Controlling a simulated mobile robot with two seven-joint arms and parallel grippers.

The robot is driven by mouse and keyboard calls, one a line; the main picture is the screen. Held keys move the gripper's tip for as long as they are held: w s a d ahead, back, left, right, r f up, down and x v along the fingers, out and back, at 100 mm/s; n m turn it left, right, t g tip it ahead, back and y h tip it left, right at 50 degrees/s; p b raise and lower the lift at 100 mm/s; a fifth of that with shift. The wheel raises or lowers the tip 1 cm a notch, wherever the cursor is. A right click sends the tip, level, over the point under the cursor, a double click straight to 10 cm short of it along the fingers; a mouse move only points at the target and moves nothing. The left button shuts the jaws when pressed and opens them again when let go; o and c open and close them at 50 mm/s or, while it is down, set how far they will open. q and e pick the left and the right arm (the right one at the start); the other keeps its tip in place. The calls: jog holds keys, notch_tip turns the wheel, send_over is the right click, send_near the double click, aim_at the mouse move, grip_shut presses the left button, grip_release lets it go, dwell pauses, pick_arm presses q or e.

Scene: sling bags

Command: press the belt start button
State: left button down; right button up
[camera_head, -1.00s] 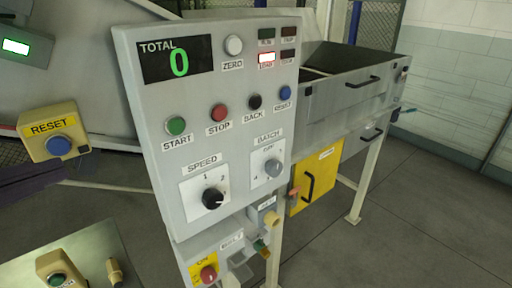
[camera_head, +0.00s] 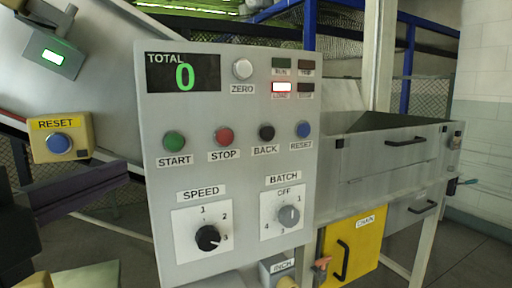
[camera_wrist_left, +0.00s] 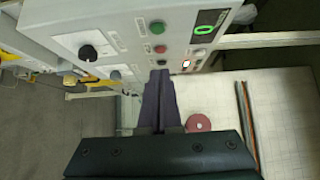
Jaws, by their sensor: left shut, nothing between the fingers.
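The grey control panel (camera_head: 235,110) faces me in the head view. Its green START button (camera_head: 174,141) is at the left of the button row, beside the red STOP button (camera_head: 224,135). The green button also shows in the left wrist view (camera_wrist_left: 157,27). My left gripper (camera_head: 122,172) comes in from the left, with its dark purple fingers just left of the panel's edge, lower than START. In the left wrist view its fingers (camera_wrist_left: 160,75) are closed together and empty, pointing toward the panel. I cannot tell the exact gap. My right gripper is not in view.
The display (camera_head: 183,73) reads 0, and one light (camera_head: 282,87) is lit. BACK (camera_head: 266,132) and blue RESET (camera_head: 303,129) continue the row. A yellow RESET box (camera_head: 61,137) stands at left, above my gripper. A yellow CHAIN door (camera_head: 352,245) is lower right.

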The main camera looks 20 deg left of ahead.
pick_arm(q)
jog(key=p, duration=0.2)
send_near(181, 142)
jog(key=w+d, duration=0.2)
jog(key=w, duration=0.2)
jog(key=shift+w+a+r, duration=0.1)
jog(key=shift+w+a, duration=0.45)
jog(key=shift+a, duration=0.2)
jog(key=shift+w+a, duration=0.35)
jog(key=shift+a, duration=0.1)
